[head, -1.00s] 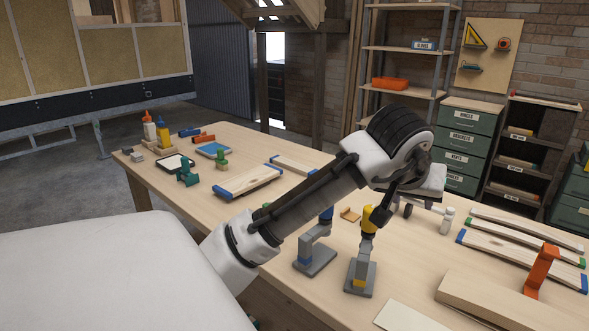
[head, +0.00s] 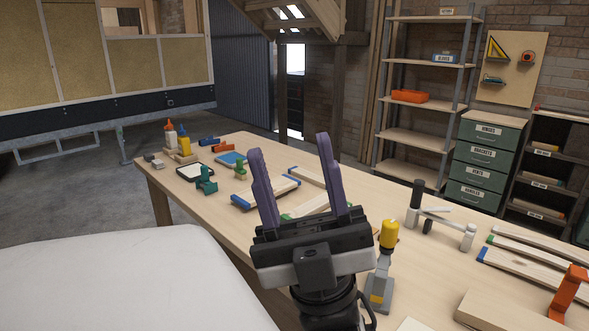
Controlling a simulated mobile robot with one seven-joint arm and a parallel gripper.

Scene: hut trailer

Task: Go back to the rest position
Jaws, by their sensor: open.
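My gripper (head: 292,165) is in the lower middle of the head view, raised in front of the workbench (head: 420,262). Its two purple fingers point up and stand wide apart. Nothing is between them; the bench top shows through the gap. The gripper and wrist hide part of the bench middle. No other object belongs to the task.
A yellow-topped tool on a grey base (head: 382,265) stands just right of my wrist. Glue bottles (head: 178,140) and small tools stand at the far left. Shelves (head: 425,120) stand behind.

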